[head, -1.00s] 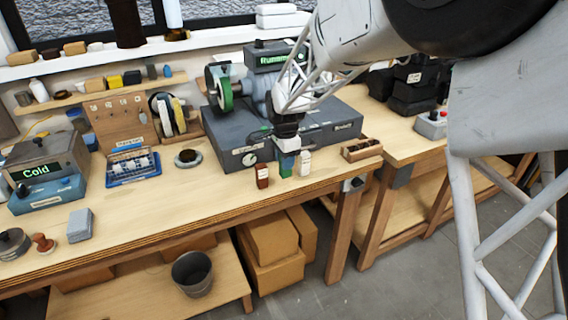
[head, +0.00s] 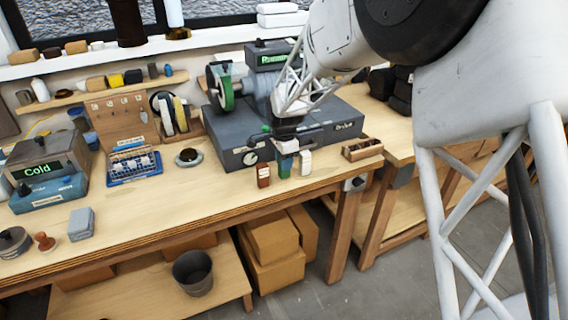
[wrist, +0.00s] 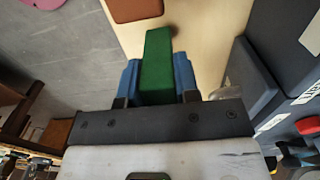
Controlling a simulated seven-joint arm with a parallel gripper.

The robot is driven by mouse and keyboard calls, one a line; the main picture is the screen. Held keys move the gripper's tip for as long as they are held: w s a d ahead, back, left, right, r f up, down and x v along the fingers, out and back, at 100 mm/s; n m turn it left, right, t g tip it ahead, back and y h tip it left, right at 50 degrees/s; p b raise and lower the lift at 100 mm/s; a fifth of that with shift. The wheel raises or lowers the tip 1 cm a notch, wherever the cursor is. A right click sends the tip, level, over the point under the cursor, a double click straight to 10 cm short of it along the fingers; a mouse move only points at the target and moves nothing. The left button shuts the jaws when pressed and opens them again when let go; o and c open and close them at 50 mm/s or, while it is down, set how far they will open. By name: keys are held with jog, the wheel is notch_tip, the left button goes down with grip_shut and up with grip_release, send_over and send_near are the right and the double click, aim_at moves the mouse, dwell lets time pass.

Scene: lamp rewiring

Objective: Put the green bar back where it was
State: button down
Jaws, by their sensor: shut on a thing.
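The green bar (head: 284,169) is at the front of the bench, between a red-brown bar (head: 264,176) and a white bar (head: 305,162). My gripper (head: 286,156) points down over it. In the wrist view the green bar (wrist: 157,62) sits between the two blue fingers of my gripper (wrist: 158,82), which are shut on it. The red-brown bar (wrist: 135,8) shows at the top of the wrist view, apart from the green bar. I cannot tell whether the green bar's lower end touches the bench.
A grey machine (head: 240,150) with a green wheel stands just behind the bars. A wooden tray (head: 362,150) lies to their right. The bench's front edge is close in front. The bench top (head: 170,190) to the left is mostly clear.

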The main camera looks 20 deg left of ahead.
jog(key=shift+f, duration=0.5)
jog(key=shift+f, duration=0.15)
jog(key=c, duration=0.8)
grip_release()
jog(key=shift+c, duration=0.2)
notch_tip(320, 180, up, 12)
jog(key=shift+r, duration=0.15)
dwell(0.4)
